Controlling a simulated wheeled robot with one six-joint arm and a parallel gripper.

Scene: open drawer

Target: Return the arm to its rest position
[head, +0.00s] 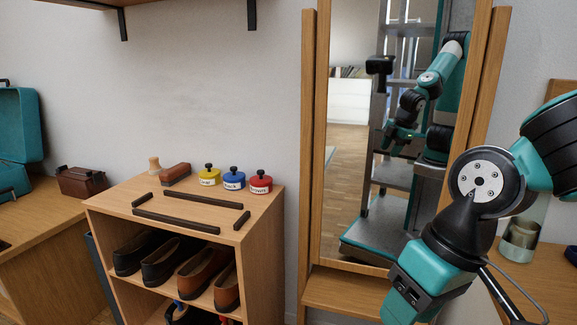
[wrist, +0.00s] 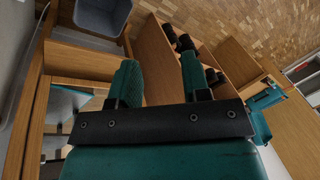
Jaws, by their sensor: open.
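My arm (head: 480,180) is bent on the right side of the head view, in front of the mirror's right post. Its lower teal wrist part (head: 437,270) points down and left to the bottom edge, and the fingers do not clearly show there. In the wrist view my gripper (wrist: 159,75) has its two teal fingers wide apart, with nothing between them. A wooden shoe rack with dark shoes lies beyond the fingers.
A standing mirror (head: 345,200) reflects my own body. The wooden shoe rack (head: 262,208) carries yellow, blue (head: 234,180) and red (head: 261,183) tins, a brush (head: 175,174) and shoes. A teal case (head: 18,125) stands at left. A grey bin (wrist: 103,17) shows in the wrist view.

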